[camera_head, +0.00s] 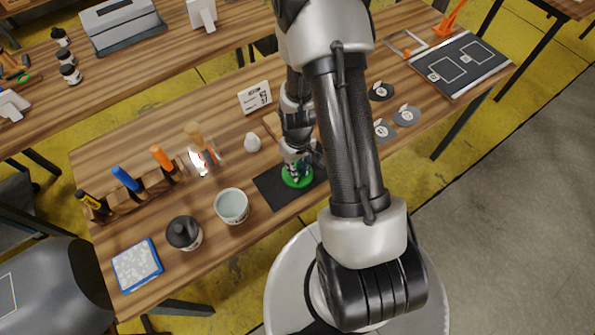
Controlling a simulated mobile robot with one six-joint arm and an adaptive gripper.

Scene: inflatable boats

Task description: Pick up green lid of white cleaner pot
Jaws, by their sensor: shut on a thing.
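The green lid (297,183) is at the black mat (268,188) near the middle of the table. My gripper (297,171) points down and is shut on the lid's upper middle. The fingers hide part of the lid. I cannot tell whether the lid touches the mat or is slightly above it. A white pot (232,208) stands upright to the left of the mat, its top open and pale inside.
A dark-lidded jar (184,233) and a blue-edged sponge pad (137,265) are at the front left. A wooden rack (146,186) holds several coloured-handled tools. A small white pot (253,142) stands behind the mat.

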